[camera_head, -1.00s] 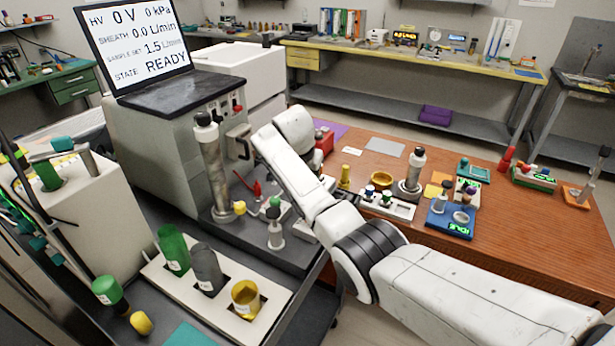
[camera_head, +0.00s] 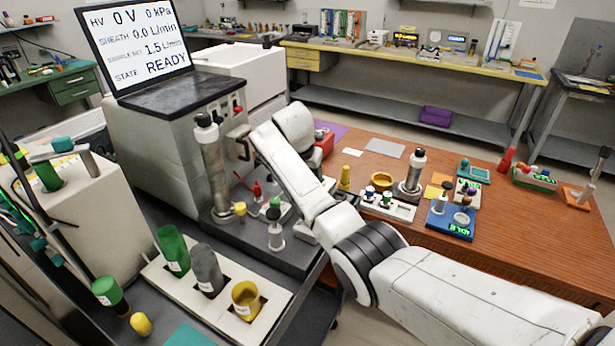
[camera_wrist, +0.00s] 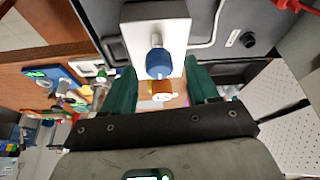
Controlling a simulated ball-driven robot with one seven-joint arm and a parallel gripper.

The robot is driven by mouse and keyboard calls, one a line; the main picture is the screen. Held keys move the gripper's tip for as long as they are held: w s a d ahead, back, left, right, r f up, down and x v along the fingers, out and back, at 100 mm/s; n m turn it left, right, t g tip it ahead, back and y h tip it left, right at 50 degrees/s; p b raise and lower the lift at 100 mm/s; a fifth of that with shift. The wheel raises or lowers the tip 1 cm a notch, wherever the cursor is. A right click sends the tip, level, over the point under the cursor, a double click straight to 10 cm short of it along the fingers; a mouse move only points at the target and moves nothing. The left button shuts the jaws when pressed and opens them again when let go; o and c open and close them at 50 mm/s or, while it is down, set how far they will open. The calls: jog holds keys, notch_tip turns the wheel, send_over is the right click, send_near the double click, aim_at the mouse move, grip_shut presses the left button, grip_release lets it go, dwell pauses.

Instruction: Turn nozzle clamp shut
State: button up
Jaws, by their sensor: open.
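In the wrist view, a blue round knob (camera_wrist: 158,64) sits on a metal stem over a white plate (camera_wrist: 176,32). A small orange-and-white piece (camera_wrist: 161,89) shows just below it in the picture. I cannot tell for sure which of these parts is the nozzle clamp. My gripper (camera_wrist: 162,82) is open, with one green finger on each side of the knob and the orange piece. Gaps show between the fingers and these parts. In the head view my own arm hides the gripper and the knob.
The grey instrument (camera_head: 165,140) with a screen reading READY (camera_head: 135,45) stands at left. A tall metal cylinder (camera_head: 212,165) rises beside my arm. A white rack (camera_head: 215,285) holds green, grey and yellow containers. The wooden table (camera_head: 480,245) at right carries several small devices.

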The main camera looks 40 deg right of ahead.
jog(key=v, duration=0.9)
jog(key=shift+a+r+b, duration=0.2)
jog(key=shift+r+b, duration=0.1)
jog(key=shift+b, duration=0.05)
jog(key=shift+s, duration=0.15)
